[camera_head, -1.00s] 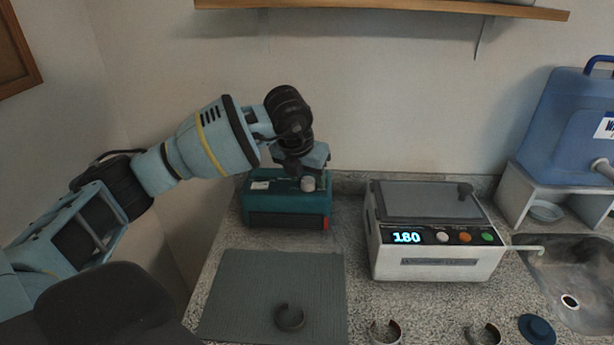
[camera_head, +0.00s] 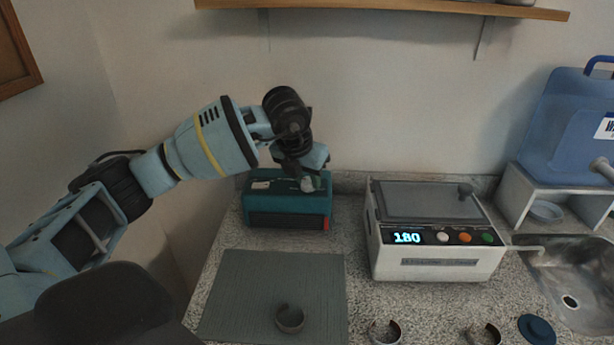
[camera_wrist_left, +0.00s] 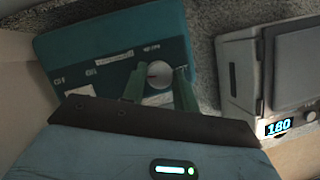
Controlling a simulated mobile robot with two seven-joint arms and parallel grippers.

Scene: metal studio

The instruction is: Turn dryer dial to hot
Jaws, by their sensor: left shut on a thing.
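The teal dryer (camera_head: 285,207) stands on the counter at the back left, below my left arm. Its round grey dial (camera_wrist_left: 157,84) has a small red mark and shows on the top face in the left wrist view; lettering beside it is too small to read. My left gripper (camera_wrist_left: 158,82) is over the dryer with its two green fingers on either side of the dial, shut on it. In the head view the gripper (camera_head: 306,183) covers much of the dial. My right gripper is not in view.
A white machine (camera_head: 436,257) reading 180 stands right of the dryer. A grey ribbed mat (camera_head: 240,290) lies in front, with a dark cuff (camera_head: 289,319) on it. More cuffs, a blue lid (camera_head: 536,329) and a sink (camera_head: 572,285) are to the right.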

